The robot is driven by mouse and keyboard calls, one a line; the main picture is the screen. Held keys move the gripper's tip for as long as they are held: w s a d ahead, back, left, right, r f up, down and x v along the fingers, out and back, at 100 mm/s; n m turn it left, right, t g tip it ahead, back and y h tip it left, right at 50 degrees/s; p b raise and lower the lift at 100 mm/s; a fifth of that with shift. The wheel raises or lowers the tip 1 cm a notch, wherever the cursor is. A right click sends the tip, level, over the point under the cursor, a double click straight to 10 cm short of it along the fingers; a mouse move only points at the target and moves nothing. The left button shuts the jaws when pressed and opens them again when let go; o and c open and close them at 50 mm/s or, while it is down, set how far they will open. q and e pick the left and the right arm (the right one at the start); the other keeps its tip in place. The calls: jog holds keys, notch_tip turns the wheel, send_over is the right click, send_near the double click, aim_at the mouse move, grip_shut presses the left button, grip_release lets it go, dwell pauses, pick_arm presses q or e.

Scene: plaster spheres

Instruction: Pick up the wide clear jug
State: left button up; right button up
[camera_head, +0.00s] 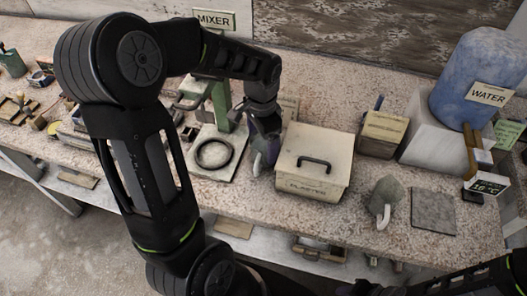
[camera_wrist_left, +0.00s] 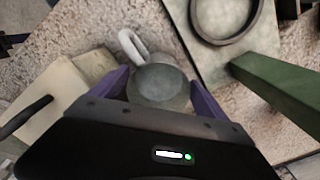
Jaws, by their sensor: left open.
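A grey, see-through-looking jug (camera_wrist_left: 162,86) with a pale loop handle stands between the two purple fingers of my left gripper (camera_wrist_left: 161,97) in the left wrist view. The fingers are open, one on each side of it; whether they touch it I cannot tell. In the head view my left gripper (camera_head: 266,148) points down just left of the plaster box, and its fingers mostly hide this jug (camera_head: 258,164). A second grey jug (camera_head: 386,194) with a pale handle stands right of the box. My right gripper is not in view.
The lidded plaster box (camera_head: 315,150) stands close right of my left gripper. The mixer's green post (camera_head: 221,106) and its base with a dark ring (camera_head: 214,153) are close on the left. A blue water container (camera_head: 478,80) stands at the back right.

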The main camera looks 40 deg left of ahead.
pick_arm(q)
jog(key=c, duration=1.5)
